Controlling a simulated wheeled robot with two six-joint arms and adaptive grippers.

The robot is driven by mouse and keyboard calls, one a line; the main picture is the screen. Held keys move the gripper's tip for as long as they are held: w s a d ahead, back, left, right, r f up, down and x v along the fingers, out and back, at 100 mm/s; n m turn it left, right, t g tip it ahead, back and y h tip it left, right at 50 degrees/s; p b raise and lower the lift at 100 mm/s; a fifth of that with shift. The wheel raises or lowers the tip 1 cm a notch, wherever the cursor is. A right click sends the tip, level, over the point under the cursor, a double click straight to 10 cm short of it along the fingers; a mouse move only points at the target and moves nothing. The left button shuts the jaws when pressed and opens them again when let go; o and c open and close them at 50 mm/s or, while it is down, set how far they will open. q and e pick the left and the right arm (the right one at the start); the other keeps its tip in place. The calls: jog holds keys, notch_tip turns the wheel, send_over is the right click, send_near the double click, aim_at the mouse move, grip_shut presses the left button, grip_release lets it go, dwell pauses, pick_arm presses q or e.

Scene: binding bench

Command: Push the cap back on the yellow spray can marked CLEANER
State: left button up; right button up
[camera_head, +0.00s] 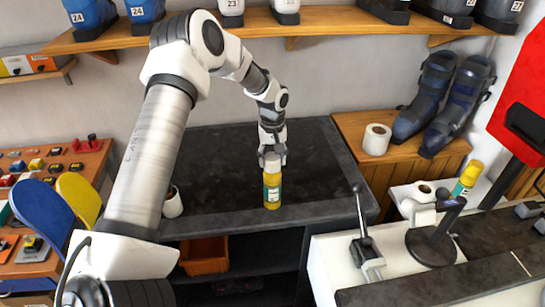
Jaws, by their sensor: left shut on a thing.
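A yellow spray can (272,191) with a green and white label stands upright at the front of the dark bench top; its lettering is too small to read. My left gripper (272,163) comes down from above and is shut at the very top of this can, on its yellow cap. The fingers mostly hide the cap, and I cannot tell how it sits on the can. A second yellow can (466,180) with a green band stands tilted in view at the right, beside the black stand. My right gripper is not in view.
The dark bench top (215,150) is mostly clear around the can. A white roll (172,203) stands at its left front, partly behind my arm. Another roll (376,139) and dark boots (427,98) stand on the wooden bench. A lever clamp (364,243) rises at the right front.

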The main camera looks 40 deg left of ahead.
pick_arm(q)
jog(key=shift+f, duration=0.4)
dwell(0.5)
jog(key=o, duration=1.2)
notch_tip(320, 180, up, 2)
jog(key=shift+r+p, duration=0.2)
jog(key=shift+p, duration=0.9)
jog(key=shift+r, duration=2.35)
grip_shut()
jog(key=shift+f, duration=0.2)
